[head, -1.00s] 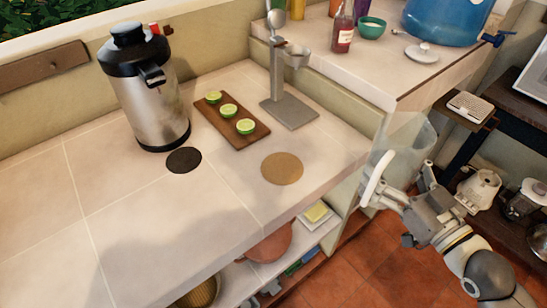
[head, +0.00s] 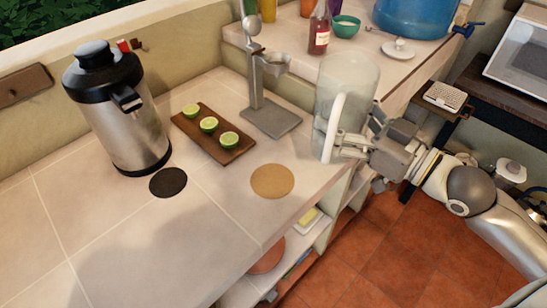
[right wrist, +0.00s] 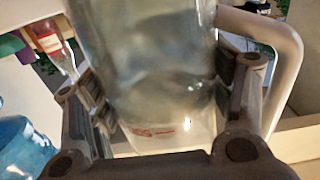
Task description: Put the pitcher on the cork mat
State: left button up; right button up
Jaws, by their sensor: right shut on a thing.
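The pitcher (head: 348,75) is a tall clear vessel with a white handle (head: 335,125). My right gripper (head: 345,148) is shut on it and holds it upright at the counter's right edge. In the right wrist view the fingers (right wrist: 168,100) lie on either side of the pitcher's clear body (right wrist: 155,50), with the handle beyond the right finger. The cork mat (head: 272,181) is a round tan disc, bare, on the counter to the left of the pitcher. Whether the pitcher's base touches the counter I cannot tell. My left gripper is not in view.
A dark round mat (head: 168,182) lies by a steel airpot (head: 125,120). A wooden board (head: 232,152) with lime halves and a metal press stand (head: 272,122) are behind the cork mat. The raised counter behind holds a bottle (head: 319,35) and green bowl (head: 346,25).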

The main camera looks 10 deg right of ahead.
jog(key=w+a+f, duration=0.1)
jog(key=a+f, duration=0.2)
jog(key=w+a+f+p, duration=0.1)
jog(key=a+f, duration=0.3)
jog(key=w+a+f+p, duration=0.1)
jog(key=w+a+f, duration=0.1)
jog(key=a+f, duration=0.2)
jog(key=shift+a, duration=0.1)
jog(key=shift+f, duration=0.4)
jog(key=o, duration=1.3)
jog(key=shift+f, duration=0.3)
jog(key=shift+c, duration=0.2)
jog(key=o, duration=0.5)
jog(key=shift+c, duration=0.2)
jog(key=shift+r, duration=0.1)
